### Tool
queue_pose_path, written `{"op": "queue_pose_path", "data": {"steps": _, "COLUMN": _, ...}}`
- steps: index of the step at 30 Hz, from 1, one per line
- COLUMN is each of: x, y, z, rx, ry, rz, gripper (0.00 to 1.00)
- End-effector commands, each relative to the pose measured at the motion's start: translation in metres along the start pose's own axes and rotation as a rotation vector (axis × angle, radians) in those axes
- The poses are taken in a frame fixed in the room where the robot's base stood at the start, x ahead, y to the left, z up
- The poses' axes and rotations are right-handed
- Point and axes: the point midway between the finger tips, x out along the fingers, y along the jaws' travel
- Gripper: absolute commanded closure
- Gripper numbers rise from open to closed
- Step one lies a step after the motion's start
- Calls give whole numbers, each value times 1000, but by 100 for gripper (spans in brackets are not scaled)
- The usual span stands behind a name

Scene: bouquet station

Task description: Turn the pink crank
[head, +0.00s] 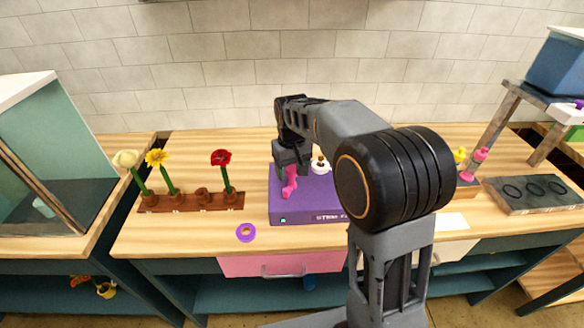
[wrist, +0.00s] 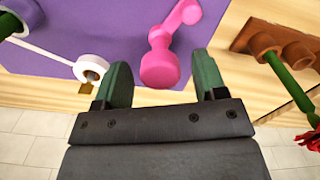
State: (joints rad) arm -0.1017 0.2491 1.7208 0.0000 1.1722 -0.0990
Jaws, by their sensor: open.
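The pink crank (head: 290,182) stands on the purple box (head: 300,210) on the wooden table. In the wrist view, the crank (wrist: 166,50) shows a thick rounded knob and a thin arm reaching to the purple surface (wrist: 110,25). My gripper (head: 292,164) is just above and behind the crank in the head view. In the wrist view, my gripper (wrist: 160,78) is open, with its two green fingers on either side of the knob's end. A gap shows between the knob and each finger. My arm hides the right part of the box.
A white spool (wrist: 90,68) with a ribbon sits beside one finger. A brown flower rack (head: 190,202) with several flowers stands left of the box. A purple ring (head: 246,232) lies in front. A grey tray (head: 535,194) is at the right.

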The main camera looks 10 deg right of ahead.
Motion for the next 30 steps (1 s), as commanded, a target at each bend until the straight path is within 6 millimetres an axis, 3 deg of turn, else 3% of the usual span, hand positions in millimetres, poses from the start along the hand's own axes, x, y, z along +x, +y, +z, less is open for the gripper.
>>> {"op": "queue_pose_path", "data": {"steps": 4, "x": 0, "y": 0, "z": 0, "rx": 0, "ry": 0, "rz": 0, "gripper": 35}}
{"op": "queue_pose_path", "data": {"steps": 19, "x": 0, "y": 0, "z": 0, "rx": 0, "ry": 1, "rz": 0, "gripper": 83}}
{"op": "queue_pose_path", "data": {"steps": 30, "x": -1, "y": 0, "z": 0, "rx": 82, "ry": 1, "rz": 0, "gripper": 84}}
